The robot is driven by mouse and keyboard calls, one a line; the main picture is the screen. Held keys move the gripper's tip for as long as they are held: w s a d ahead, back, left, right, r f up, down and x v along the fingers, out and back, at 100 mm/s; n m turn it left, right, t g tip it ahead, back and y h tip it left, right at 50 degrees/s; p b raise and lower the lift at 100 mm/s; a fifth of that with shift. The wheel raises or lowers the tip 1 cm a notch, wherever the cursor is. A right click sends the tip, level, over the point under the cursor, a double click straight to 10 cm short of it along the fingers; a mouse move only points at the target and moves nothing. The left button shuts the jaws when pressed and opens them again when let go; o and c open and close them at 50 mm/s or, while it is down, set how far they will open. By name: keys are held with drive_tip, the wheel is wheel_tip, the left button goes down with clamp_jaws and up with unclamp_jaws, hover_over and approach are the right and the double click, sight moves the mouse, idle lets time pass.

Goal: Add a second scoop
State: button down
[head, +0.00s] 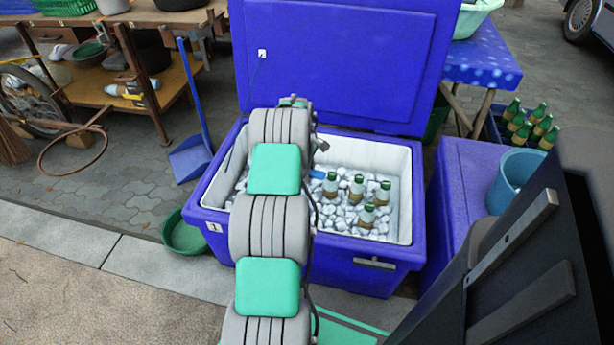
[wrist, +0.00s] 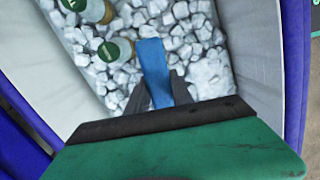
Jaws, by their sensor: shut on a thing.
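The large blue cooler (head: 375,260) stands open with its lid up and white walls inside. White ice (head: 345,205) fills its floor, also in the wrist view (wrist: 190,35). Several green-capped bottles (head: 367,214) stand in the ice; some show at upper left in the wrist view (wrist: 110,50). My gripper (wrist: 159,90) is down inside the cooler, shut on a blue scoop (wrist: 152,60), whose flat blue part lies over the ice. A bit of this blue shows in the head view (head: 317,174). My arm hides the gripper there. I cannot tell whether the scoop holds ice.
A second blue chest (head: 463,180) at the right bears a light-blue bucket (head: 512,180). A crate of bottles (head: 522,128) stands behind it. A green basin (head: 184,236) and a blue dustpan (head: 190,160) are at the left. Paving in front is partly clear.

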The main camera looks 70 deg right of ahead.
wheel_tip(320, 180, up, 12)
drive_tip(key=s+p, duration=0.1)
drive_tip(key=p, duration=0.6)
drive_tip(key=shift+r, duration=0.15)
